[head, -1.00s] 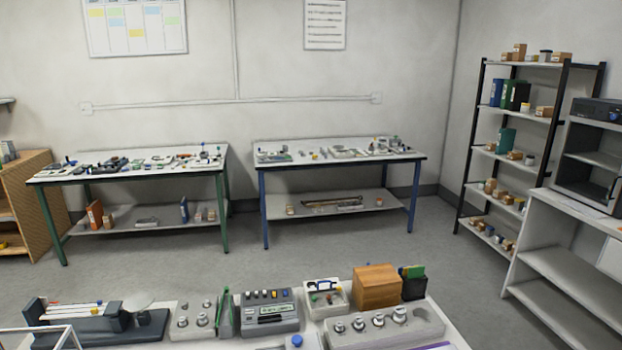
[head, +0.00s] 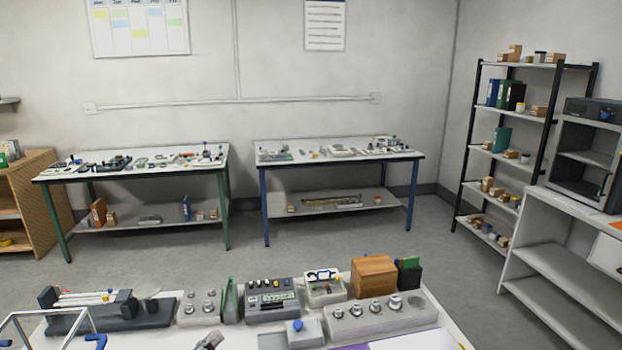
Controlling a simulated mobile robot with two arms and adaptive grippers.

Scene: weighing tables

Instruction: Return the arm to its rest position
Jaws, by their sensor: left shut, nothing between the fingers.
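The tip of my left gripper (head: 210,340) shows at the bottom edge of the head view, small and grey. It is shut with nothing in it. The rest of my left arm is out of the frame. The gripper tip is over the near edge of the front table, in front of a pale block of weights (head: 200,307) and left of a small grey device with a blue knob (head: 297,326). My right gripper does not show.
The front table holds a dark stand (head: 150,312), a grey instrument (head: 271,303), a long weight block (head: 380,320), a wooden box (head: 374,277) and a clear-sided frame (head: 40,320). Two tables stand behind, green-legged (head: 222,200) and blue-legged (head: 264,215). Open floor (head: 330,255) lies between.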

